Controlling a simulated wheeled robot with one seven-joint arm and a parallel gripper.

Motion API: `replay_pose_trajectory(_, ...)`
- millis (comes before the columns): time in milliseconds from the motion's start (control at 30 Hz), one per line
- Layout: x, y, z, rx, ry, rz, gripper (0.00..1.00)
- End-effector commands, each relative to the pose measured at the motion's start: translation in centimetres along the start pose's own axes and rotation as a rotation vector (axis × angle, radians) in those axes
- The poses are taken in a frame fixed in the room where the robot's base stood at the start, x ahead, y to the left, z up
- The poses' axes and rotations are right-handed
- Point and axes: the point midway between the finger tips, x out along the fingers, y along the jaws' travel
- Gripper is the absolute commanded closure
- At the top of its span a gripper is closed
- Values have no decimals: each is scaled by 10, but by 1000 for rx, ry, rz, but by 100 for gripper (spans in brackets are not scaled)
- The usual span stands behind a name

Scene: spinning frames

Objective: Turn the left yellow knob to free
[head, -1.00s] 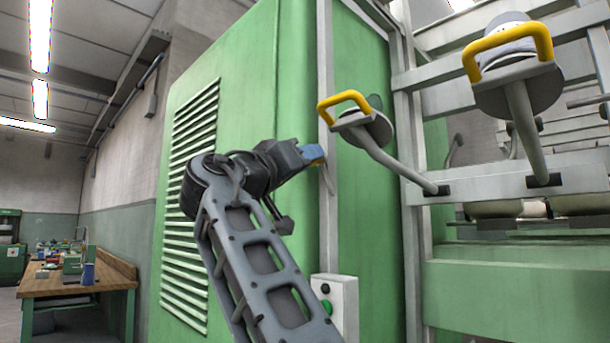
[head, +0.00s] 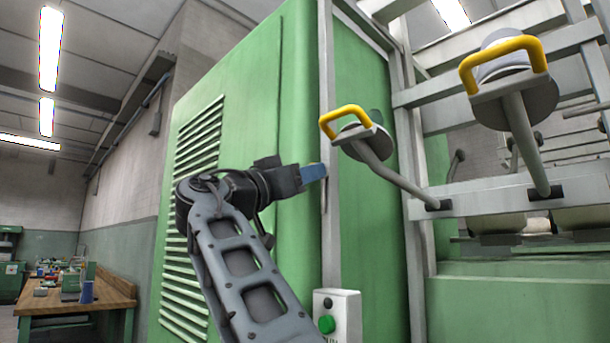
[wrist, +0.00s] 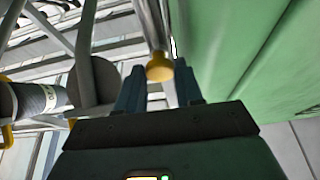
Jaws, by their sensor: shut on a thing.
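The left yellow knob (head: 345,121) is a bent yellow handle on a grey bracket with a round plate, at the end of a slanted grey rod, in the middle of the head view. My gripper (head: 314,172) shows just below and left of it, its blue fingertips pointing right. In the wrist view my gripper (wrist: 159,80) has a blue finger on each side of the rounded yellow end of the left yellow knob (wrist: 160,68). It is shut on that knob, though the contact itself is not clear to see. A similar right yellow knob (head: 503,62) stands higher up.
A tall green cabinet (head: 250,130) with a louvred vent stands behind my arm. A grey frame (head: 500,200) of rails and rods fills the right. A control box (head: 337,312) with a green button sits low. A wooden bench (head: 80,297) is far left.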

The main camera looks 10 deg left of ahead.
Motion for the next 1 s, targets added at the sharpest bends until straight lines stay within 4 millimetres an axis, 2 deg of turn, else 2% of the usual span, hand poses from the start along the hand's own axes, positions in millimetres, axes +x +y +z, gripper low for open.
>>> replay_pose_trajectory(167,-1,0,1,0,-2,-1,95)
replay_pose_trajectory(200,-1,0,1,-1,-2,-1,62)
replay_pose_trajectory(433,0,0,0,0,-1,-2,40)
replay_pose_trajectory(1000,0,-1,-1,-25,2,-18,40)
